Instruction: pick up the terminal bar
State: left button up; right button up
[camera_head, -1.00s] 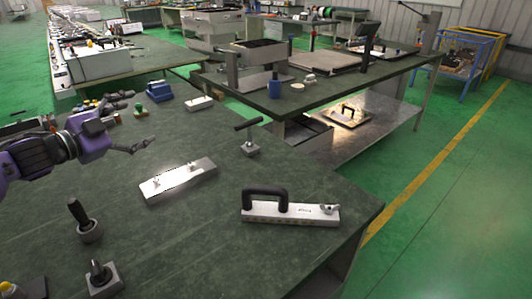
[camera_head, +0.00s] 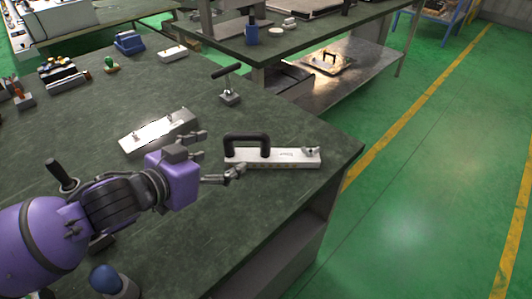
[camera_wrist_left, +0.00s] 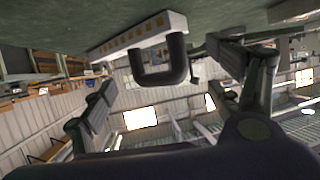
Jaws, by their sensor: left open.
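The terminal bar (camera_head: 285,160), a pale bar with a black arched handle (camera_head: 247,139) and a wing nut at its right end, lies on the dark green table near the right edge. In the left wrist view the bar (camera_wrist_left: 135,38) appears inverted, with its handle (camera_wrist_left: 172,68) between my open fingers. My left gripper (camera_head: 221,154) is open and empty just left of the handle, with its fingers pointing toward it. I see no contact. My right gripper is not in view.
A plain silver bar (camera_head: 158,130) lies behind my left gripper. A T-handled tool on a block (camera_head: 229,88) stands farther back. A black-handled piece (camera_head: 64,176) and a blue-knobbed piece (camera_head: 106,279) stand near my arm. The table's right edge is close to the terminal bar.

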aim_at(239, 159)
pick_arm(q)
jog(key=x, duration=0.7)
jog(key=shift+d, duration=0.1)
grip_shut()
dwell(0.5)
